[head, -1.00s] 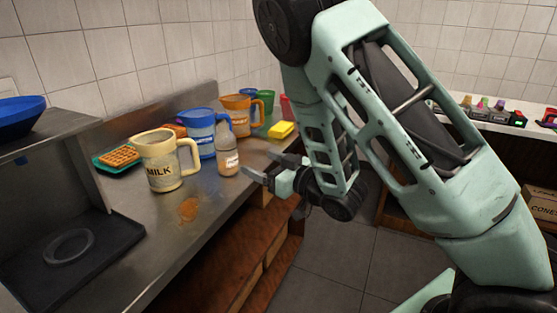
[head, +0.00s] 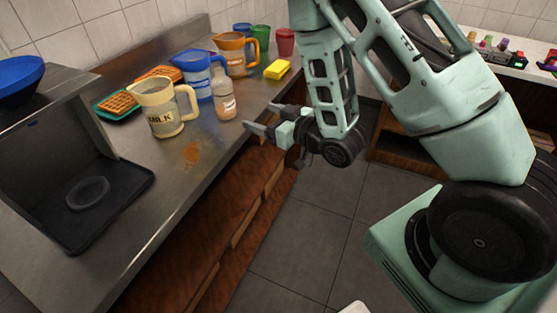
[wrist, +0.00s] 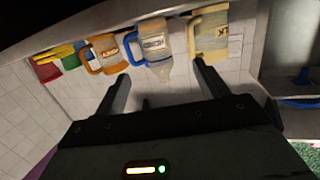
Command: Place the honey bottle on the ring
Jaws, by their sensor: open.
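The honey bottle (head: 223,95) is small and pale with a label and stands upright on the metal counter, in front of the blue pitcher (head: 192,72). My gripper (head: 259,116) is open and empty, to the right of the bottle by the counter's front edge, its fingers pointing towards it. In the wrist view, which is upside down, the bottle (wrist: 155,46) appears between the fingers of my gripper (wrist: 160,82), some way beyond their tips. The ring (head: 88,194) lies flat on the black tray (head: 125,196) at the left, with nothing on it.
A cream milk pitcher (head: 160,108) stands left of the bottle. An orange pitcher (head: 236,55) and a yellow sponge (head: 277,69) are behind it. Waffles sit on a green tray (head: 118,104). An orange spill (head: 191,153) marks the counter. A shelf (head: 45,85) overhangs the tray.

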